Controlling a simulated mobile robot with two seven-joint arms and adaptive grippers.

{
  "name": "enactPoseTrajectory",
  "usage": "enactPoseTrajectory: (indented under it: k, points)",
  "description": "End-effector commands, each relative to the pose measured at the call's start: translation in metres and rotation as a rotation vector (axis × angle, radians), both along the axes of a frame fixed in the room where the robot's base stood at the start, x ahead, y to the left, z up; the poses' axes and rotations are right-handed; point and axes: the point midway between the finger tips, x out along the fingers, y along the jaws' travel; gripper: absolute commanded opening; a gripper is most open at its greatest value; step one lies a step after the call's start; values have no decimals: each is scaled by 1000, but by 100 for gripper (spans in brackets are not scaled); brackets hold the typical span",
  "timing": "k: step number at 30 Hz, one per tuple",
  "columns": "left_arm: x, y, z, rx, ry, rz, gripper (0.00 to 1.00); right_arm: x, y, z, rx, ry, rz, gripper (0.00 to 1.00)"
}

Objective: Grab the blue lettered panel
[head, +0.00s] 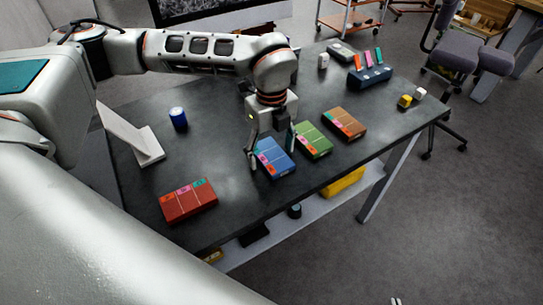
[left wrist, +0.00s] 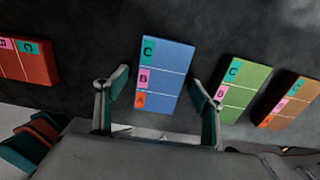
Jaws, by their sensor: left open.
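The blue lettered panel (head: 275,158) lies flat on the dark table, between the red and green panels. In the left wrist view the blue panel (left wrist: 165,77) shows C, B and A tabs along its left edge. My left gripper (head: 271,157) is above it, pointing down, with a finger towards either side. In the left wrist view the open fingers of my left gripper (left wrist: 160,92) flank the panel's near end, with nothing gripped. Whether the fingertips touch it I cannot tell. My right gripper is not in view.
A green panel (head: 313,140) lies close right of the blue one, with a brown panel (head: 344,124) beyond. A red panel (head: 189,201) lies to the left. A blue can (head: 178,118) and a white stand (head: 149,146) are further back. The dark table (head: 235,205) is clear in front.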

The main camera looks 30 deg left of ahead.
Motion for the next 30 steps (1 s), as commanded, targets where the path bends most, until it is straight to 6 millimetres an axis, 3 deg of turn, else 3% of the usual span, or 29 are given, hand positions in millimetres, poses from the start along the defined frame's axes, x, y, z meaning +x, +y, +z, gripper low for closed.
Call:
enactPoseTrajectory:
  k: [6, 11, 12, 23, 30]
  points:
    - [0, 0, -1, -1, -1, -1, 68, 0, 0, 0, 0, 0, 0, 0]
    - [0, 0, -1, -1, -1, -1, 29, 0, 0, 0, 0, 0, 0, 0]
    - [0, 0, -1, -1, -1, -1, 25, 0, 0, 0, 0, 0, 0, 0]
    - [1, 0, 2, -1, -2, -1, 25, 0, 0, 0, 0, 0, 0, 0]
    - [1, -1, 24, -2, -6, -2, 25, 0, 0, 0, 0, 0, 0, 0]
